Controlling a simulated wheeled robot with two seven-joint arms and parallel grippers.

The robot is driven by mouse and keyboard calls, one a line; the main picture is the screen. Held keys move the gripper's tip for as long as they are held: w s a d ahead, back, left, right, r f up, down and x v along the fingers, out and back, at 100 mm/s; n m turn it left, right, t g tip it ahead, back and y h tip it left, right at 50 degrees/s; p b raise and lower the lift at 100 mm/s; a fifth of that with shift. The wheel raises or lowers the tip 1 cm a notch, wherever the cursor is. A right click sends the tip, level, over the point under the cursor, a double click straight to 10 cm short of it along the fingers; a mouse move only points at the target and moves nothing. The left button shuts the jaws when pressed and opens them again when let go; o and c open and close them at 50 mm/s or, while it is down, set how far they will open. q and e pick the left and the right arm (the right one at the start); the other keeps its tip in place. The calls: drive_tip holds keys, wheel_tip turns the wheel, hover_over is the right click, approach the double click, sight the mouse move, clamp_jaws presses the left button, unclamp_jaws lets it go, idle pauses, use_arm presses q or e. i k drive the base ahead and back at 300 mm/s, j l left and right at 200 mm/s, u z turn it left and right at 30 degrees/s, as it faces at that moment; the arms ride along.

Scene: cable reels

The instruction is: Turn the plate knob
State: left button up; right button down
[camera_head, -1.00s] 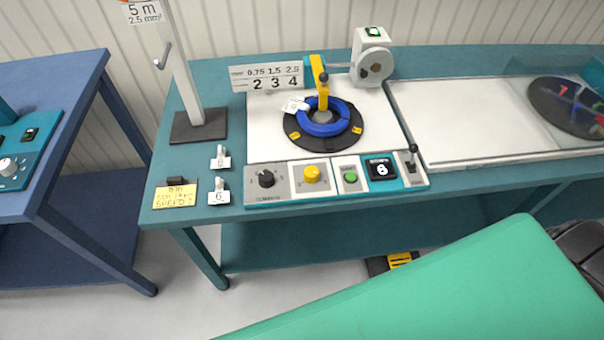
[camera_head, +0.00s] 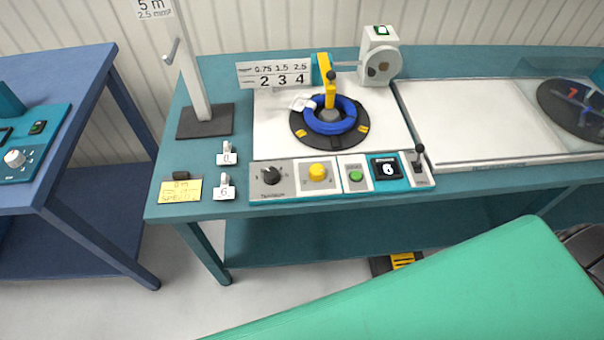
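The control panel (camera_head: 341,190) lies along the front edge of the teal bench. At its left end is a black knob (camera_head: 271,176) on a grey plate, with printing too small to read surely. I cannot tell which control is the plate knob. Behind the panel, a blue cable coil (camera_head: 346,124) sits on a black round plate (camera_head: 304,138) under a yellow arm (camera_head: 327,82). Neither gripper is in view.
Small numbered tags (camera_head: 224,191) and a yellow note (camera_head: 180,190) lie left of the panel. A post on a dark base (camera_head: 205,121) stands behind them. A grey-white reel unit (camera_head: 379,60) stands at the back. A blue table (camera_head: 70,88) is at the left.

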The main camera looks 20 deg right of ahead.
sight(316, 171)
drive_tip(key=j+z, duration=0.15)
drive_tip(key=z, duration=0.25)
drive_tip(key=j+z, duration=0.1)
drive_tip(key=z, duration=0.3)
drive_tip(key=k+z, duration=0.15)
drive_tip(key=z, duration=0.2)
drive_tip(key=j+z, duration=0.15)
drive_tip(key=z, duration=0.25)
drive_tip(key=k+j, duration=0.1)
drive_tip(key=k+z, duration=0.05)
drive_tip(key=k, duration=0.05)
